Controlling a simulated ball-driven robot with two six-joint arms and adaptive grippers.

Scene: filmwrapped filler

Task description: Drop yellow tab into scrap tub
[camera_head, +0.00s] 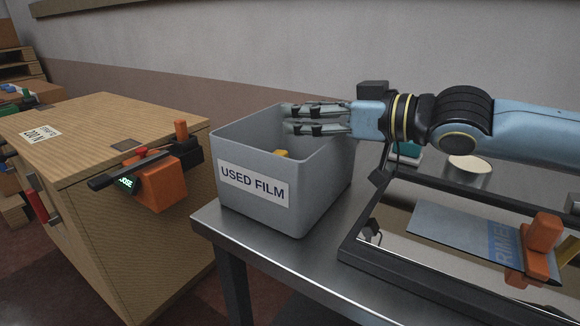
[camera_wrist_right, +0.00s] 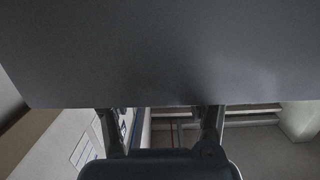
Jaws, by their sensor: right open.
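The grey scrap tub (camera_head: 236,163), labelled "USED FILM", stands on the metal table. A small yellow piece, which looks like the yellow tab (camera_head: 281,153), shows inside the tub just above the near rim. Its lower part is hidden by the wall, so I cannot tell what it rests on. My right gripper (camera_head: 287,118) reaches in from the right over the tub, fingers pointing left, open and with nothing seen between them. In the right wrist view its fingers (camera_wrist_right: 160,130) are spread, and a plain grey surface fills the upper part. My left gripper is not in view.
Right of the tub are a black-framed tray (camera_head: 385,277), a blue-grey sheet (camera_head: 450,225), an orange clamp (camera_head: 541,245) and a round tin (camera_head: 466,176).

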